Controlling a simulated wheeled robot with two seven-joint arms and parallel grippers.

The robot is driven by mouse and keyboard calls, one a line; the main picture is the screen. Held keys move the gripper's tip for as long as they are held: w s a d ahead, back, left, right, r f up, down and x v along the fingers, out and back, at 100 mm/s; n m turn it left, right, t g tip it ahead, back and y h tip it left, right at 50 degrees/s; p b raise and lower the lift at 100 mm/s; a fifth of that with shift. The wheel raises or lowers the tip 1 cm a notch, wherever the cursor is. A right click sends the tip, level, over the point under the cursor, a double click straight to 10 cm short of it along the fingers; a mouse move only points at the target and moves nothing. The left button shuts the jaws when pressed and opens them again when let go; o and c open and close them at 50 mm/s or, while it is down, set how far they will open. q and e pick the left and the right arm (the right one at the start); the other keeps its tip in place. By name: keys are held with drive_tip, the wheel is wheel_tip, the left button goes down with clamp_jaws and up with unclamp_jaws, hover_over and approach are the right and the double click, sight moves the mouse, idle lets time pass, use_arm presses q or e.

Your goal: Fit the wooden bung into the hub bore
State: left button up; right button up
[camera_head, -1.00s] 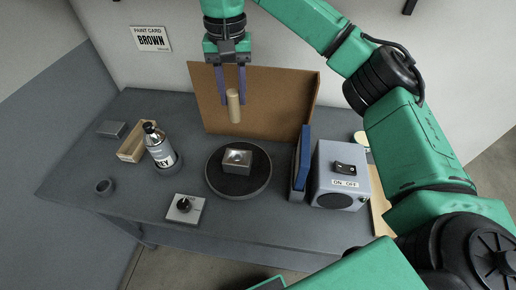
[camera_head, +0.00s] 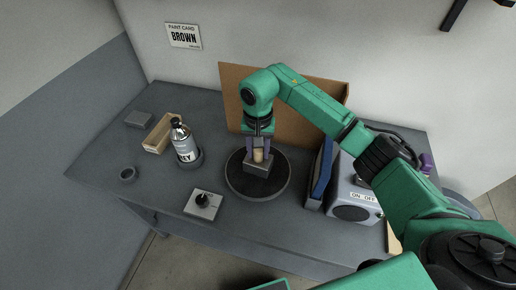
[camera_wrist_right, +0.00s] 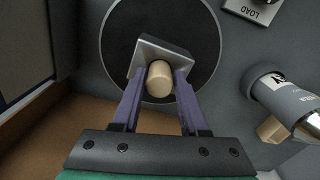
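The wooden bung (camera_head: 259,155) is a pale, short cylinder. My right gripper (camera_head: 258,150) points down and is shut on it, one purple finger on each side. The hub is a grey metal block (camera_head: 256,170) on a round dark turntable (camera_head: 238,184). My left gripper is not in view.
A labelled bottle (camera_head: 184,143) and a wooden box (camera_head: 160,133) stand left of the turntable. A blue panel (camera_head: 321,172) and a grey ON/OFF unit (camera_head: 350,205) stand close on the right. A cardboard screen (camera_head: 232,92) is behind.

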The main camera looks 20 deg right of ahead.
drive_tip(key=shift+o, duration=0.9)
drive_tip(key=shift+s+a+r, duration=0.1)
drive_tip(key=shift+s+r, duration=0.15)
drive_tip(key=r+b, duration=0.1)
drive_tip(key=r, duration=0.1)
drive_tip(key=r+b, duration=0.2)
drive_tip(key=r, duration=0.1)
drive_tip(key=shift+w+r, duration=0.2)
drive_tip(key=shift+r, duration=0.05)
wheel_tip(320, 180, up, 6)
drive_tip(key=shift+s+r, duration=0.15)
drive_tip(key=shift+r, duration=0.05)
